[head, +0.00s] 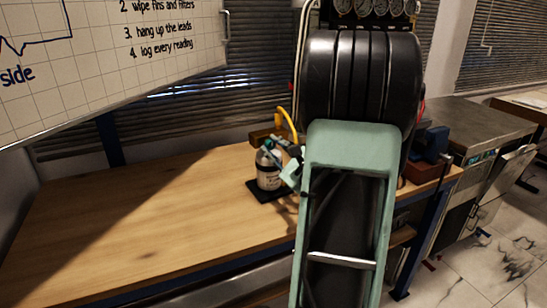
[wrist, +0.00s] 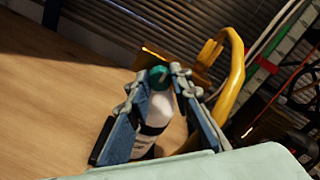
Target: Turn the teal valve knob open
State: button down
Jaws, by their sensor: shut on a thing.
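The teal valve knob (wrist: 158,74) sits on top of a white bottle (wrist: 159,112) with a dark band, seen in the wrist view. In the head view the bottle (head: 267,176) stands upright on a black base (head: 262,195) on the wooden bench. My gripper (wrist: 162,75) reaches in with one finger on each side of the bottle's top, and its fingertips are shut on the knob. In the head view my gripper (head: 274,152) comes in from the right, and the knob is small and partly hidden there. The knob's turn angle cannot be read.
A yellow hose (wrist: 236,70) arches close beside the gripper, by a yellow-brown block (wrist: 150,58). The wooden bench (head: 150,220) is clear to the left. A blue vise-like tool (head: 430,145) stands on the right end. A whiteboard (head: 110,60) hangs over the bench.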

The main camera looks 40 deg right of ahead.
jog(key=shift+n, duration=0.3)
jog(key=c, duration=1.7)
grip_release()
jog(key=shift+c, duration=0.2)
jog(key=s+a, duration=0.1)
jog(key=s, duration=1.1)
jog(key=shift+a, duration=0.35)
